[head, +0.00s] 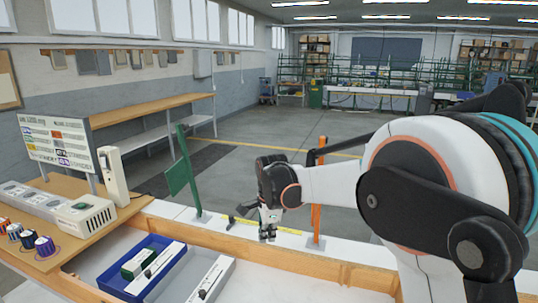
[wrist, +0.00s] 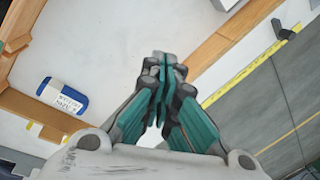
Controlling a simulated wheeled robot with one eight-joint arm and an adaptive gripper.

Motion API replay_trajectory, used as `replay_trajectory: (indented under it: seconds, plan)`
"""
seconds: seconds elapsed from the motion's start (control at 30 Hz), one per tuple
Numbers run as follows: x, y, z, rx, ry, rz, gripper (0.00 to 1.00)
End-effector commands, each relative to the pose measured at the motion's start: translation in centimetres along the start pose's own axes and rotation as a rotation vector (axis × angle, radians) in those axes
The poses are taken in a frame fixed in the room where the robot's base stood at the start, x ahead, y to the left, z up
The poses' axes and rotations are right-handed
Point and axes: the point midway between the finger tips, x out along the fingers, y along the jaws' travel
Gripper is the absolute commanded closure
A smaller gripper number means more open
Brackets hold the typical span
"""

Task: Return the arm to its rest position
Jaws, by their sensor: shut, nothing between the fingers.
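My gripper (head: 268,228) hangs over the white bench strip behind the wooden rail in the head view, pointing down. In the wrist view its teal-padded fingers (wrist: 164,64) are together, with nothing visible between them. My arm fills the right side of the head view and reaches left across the bench. The gripper looks clear of the objects, though its exact height above the surface is hard to tell.
A green panel (head: 178,177) and an orange post (head: 317,205) rise near the gripper. A blue-and-white block (wrist: 62,95) lies left of the fingers.

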Motion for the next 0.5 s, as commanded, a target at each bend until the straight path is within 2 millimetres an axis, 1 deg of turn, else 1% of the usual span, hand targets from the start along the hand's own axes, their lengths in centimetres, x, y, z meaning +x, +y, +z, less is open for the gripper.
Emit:
replay_trajectory:
  seconds: [0.03, 0.17, 0.2, 0.37, 0.5]
  plan:
    - [-1.7, 1.1, -0.9, -0.042, 0.002, -0.015, 1.00]
    - [-5.3, 3.4, -2.9, -0.170, 0.012, -0.057, 1.00]
    - [-6.3, 4.3, -3.5, -0.208, 0.016, -0.070, 1.00]
    - [-10.0, 7.9, -5.7, -0.365, 0.042, -0.118, 1.00]
    - [-12.5, 11.6, -7.3, -0.503, 0.073, -0.155, 1.00]
